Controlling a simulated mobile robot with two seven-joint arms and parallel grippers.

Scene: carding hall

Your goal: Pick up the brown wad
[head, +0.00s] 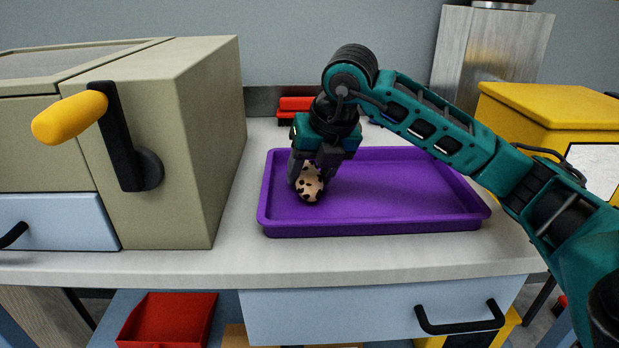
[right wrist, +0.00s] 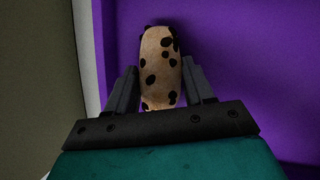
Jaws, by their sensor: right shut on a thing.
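The brown wad (head: 309,184) is a tan, rounded lump with dark spots, at the left part of the purple tray (head: 400,223). My right gripper (head: 308,178) reaches down over it from above and is shut on it. In the right wrist view the wad (right wrist: 160,65) stands between the two fingers of my right gripper (right wrist: 160,88), one on each side. I cannot tell whether the wad touches the tray floor. My left gripper is not in view.
A beige machine (head: 190,150) with a yellow-handled crank (head: 70,117) stands left of the tray. A red object (head: 296,105) lies behind the tray. A yellow box (head: 550,115) is at the right. The rest of the tray is empty.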

